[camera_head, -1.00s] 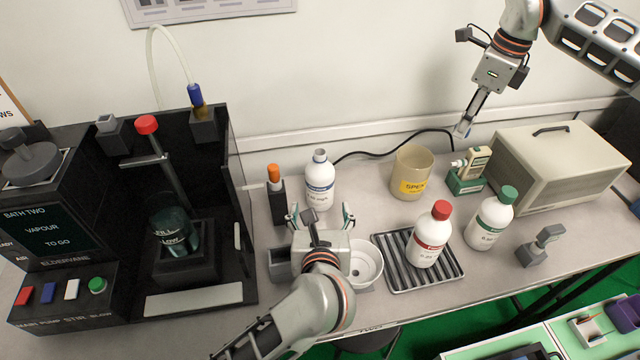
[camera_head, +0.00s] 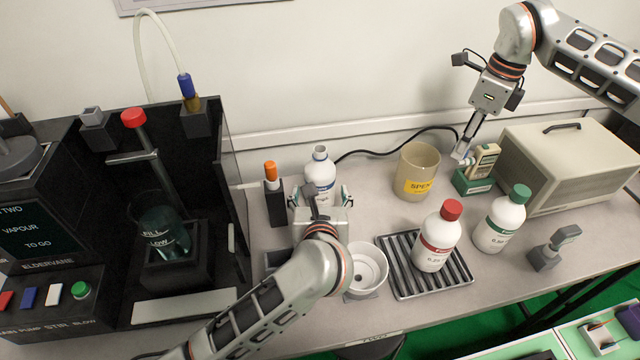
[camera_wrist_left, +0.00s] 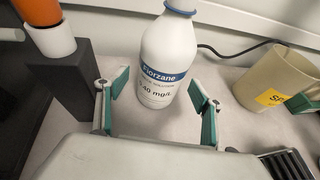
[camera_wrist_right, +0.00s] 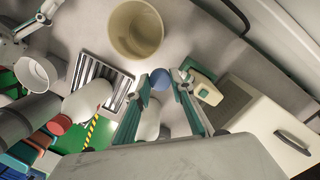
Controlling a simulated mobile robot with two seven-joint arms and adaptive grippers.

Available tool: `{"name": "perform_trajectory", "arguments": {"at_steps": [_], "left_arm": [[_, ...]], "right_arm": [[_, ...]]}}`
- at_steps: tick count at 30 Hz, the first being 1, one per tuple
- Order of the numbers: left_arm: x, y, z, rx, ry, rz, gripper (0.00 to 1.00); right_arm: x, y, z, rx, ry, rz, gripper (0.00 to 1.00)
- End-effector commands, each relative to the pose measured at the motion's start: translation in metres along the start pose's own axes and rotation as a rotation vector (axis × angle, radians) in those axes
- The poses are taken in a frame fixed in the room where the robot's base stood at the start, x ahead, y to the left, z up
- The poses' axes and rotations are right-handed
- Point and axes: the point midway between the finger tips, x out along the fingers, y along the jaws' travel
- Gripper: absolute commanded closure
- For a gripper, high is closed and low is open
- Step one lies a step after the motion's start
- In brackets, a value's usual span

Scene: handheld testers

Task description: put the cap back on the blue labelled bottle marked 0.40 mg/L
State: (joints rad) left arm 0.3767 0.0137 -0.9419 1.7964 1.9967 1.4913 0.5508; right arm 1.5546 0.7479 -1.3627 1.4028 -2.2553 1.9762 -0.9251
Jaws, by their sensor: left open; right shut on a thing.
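The blue labelled bottle (camera_head: 319,168) stands upright and uncapped at the back of the bench; the left wrist view shows its 0.40 mg/L label (camera_wrist_left: 161,82). My left gripper (camera_head: 319,196) is open in front of it, its fingers either side of the bottle's near side in the left wrist view (camera_wrist_left: 158,90), with gaps left. My right gripper (camera_head: 462,154) is shut on the blue cap (camera_wrist_right: 160,79), in the air between the beige pot and the handheld tester. In the head view the cap is hardly visible.
The beige pot (camera_head: 418,162) stands between the bottle and my right gripper. The tester (camera_head: 484,162) sits in a green dock. A red-capped bottle (camera_head: 438,238) stands on the ribbed tray (camera_head: 400,284), a green-capped bottle (camera_head: 498,222) beside it. An orange-topped holder (camera_head: 274,205) is left of the bottle.

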Motion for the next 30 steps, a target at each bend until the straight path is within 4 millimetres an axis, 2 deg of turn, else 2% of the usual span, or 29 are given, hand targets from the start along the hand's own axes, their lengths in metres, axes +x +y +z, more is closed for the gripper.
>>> {"name": "perform_trajectory", "arguments": {"at_steps": [1, 5, 17, 18, 23, 24, 30], "left_arm": [[0.009, 0.0, -0.005, 0.002, 0.003, 0.001, 0.33], [0.022, 0.0, -0.005, 0.002, 0.004, 0.001, 0.33], [0.025, 0.0, -0.001, 0.001, 0.0, 0.0, 0.33], [0.025, 0.0, -0.001, 0.001, 0.0, 0.0, 0.35], [0.025, 0.0, -0.001, 0.001, 0.001, 0.0, 0.77], [0.025, 0.0, -0.001, 0.001, 0.001, 0.0, 0.8], [0.025, 0.0, 0.0, 0.001, -0.001, 0.0, 0.8]], "right_arm": [[0.013, 0.0, -0.002, 0.001, 0.007, 0.009, 0.84], [0.025, 0.0, -0.003, 0.002, 0.014, 0.018, 0.84], [0.025, 0.0, -0.003, 0.002, 0.013, 0.018, 0.84], [0.025, 0.0, -0.003, 0.002, 0.013, 0.018, 0.84], [0.025, 0.0, -0.003, 0.002, 0.014, 0.018, 0.84], [0.025, 0.0, -0.003, 0.002, 0.014, 0.018, 0.84], [0.025, 0.0, -0.003, 0.002, 0.014, 0.018, 0.84]]}}
